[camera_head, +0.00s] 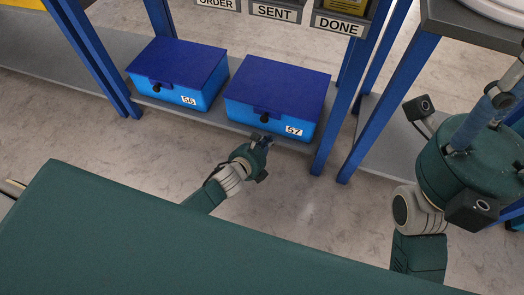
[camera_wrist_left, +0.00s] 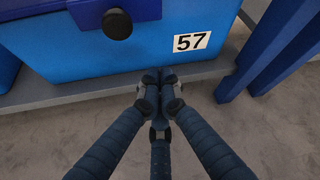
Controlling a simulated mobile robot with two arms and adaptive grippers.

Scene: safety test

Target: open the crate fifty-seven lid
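Crate 57 (camera_head: 270,113) is a light blue box with a dark blue lid (camera_head: 280,85), labelled 57, on the low grey shelf. The lid lies flat and closed, with a dark round knob (camera_head: 264,117) on the front. In the left wrist view the knob (camera_wrist_left: 117,24) is at the top, and the 57 label (camera_wrist_left: 192,41) is right of it. My left gripper (camera_head: 262,140) is just in front of the crate, below the knob. Its fingertips (camera_wrist_left: 160,80) meet with nothing seen between them. My right gripper (camera_head: 490,108) shows partly at the right edge, its fingertips unclear.
Crate 56 (camera_head: 175,72), also closed, stands to the left on the same shelf (camera_head: 222,116). A blue post (camera_head: 333,135) rises close to the right of crate 57. A dark green surface (camera_head: 180,250) fills the bottom foreground. Bare floor (camera_head: 130,150) lies in front of the shelf.

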